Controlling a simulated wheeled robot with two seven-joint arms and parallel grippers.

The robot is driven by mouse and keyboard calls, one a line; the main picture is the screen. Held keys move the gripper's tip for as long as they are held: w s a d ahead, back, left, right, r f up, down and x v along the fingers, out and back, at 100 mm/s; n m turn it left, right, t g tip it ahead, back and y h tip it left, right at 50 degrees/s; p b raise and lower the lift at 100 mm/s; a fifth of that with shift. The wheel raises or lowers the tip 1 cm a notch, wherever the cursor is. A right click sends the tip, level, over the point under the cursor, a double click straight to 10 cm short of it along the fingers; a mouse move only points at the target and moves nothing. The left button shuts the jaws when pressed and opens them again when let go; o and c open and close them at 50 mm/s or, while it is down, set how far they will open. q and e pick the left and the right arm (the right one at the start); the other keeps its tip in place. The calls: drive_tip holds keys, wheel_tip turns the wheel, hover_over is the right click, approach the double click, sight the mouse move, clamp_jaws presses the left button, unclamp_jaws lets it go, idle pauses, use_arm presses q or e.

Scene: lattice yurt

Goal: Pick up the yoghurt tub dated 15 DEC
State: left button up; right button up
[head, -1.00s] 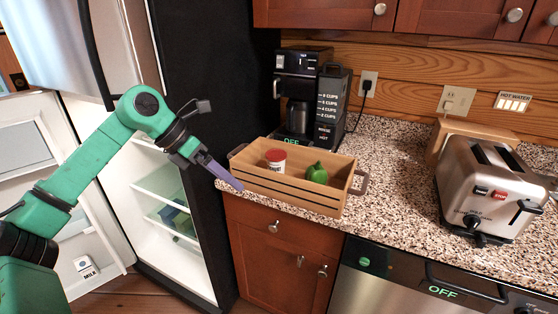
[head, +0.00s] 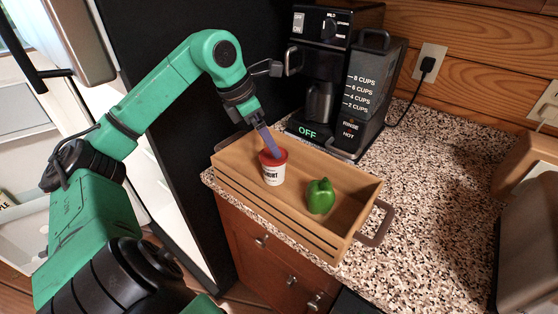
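A yoghurt tub (head: 272,174), white with a red lid and dark lettering, stands upright in a wooden crate (head: 310,235) on the counter. No date can be read on it. My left gripper (head: 271,149) points down at the tub, its purple finger part overlapping the far side of the red lid. I cannot tell whether it touches the tub, and the finger gap does not show. My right gripper is not in view.
A green bell pepper (head: 320,196) lies in the crate right of the tub. A black coffee maker (head: 330,75) marked OFF stands behind the crate. A toaster (head: 530,240) is at the right edge. Speckled counter (head: 435,190) between is clear. The fridge stands open at left.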

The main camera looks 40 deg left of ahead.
sight(272, 156)
use_arm(q)
drive_tip(key=p+x, duration=0.1)
drive_tip(key=x, duration=0.2)
drive_tip(key=shift+d+f, duration=0.15)
drive_tip(key=shift+f, duration=0.15)
drive_tip(key=p+x, duration=0.2)
drive_tip(key=x, duration=0.3)
drive_tip(key=shift+w+f, duration=0.25)
drive_tip(key=shift+f, duration=0.45)
drive_tip(key=shift+w+f, duration=0.1)
drive_tip(key=shift+f, duration=0.05)
drive_tip(key=c, duration=1.3)
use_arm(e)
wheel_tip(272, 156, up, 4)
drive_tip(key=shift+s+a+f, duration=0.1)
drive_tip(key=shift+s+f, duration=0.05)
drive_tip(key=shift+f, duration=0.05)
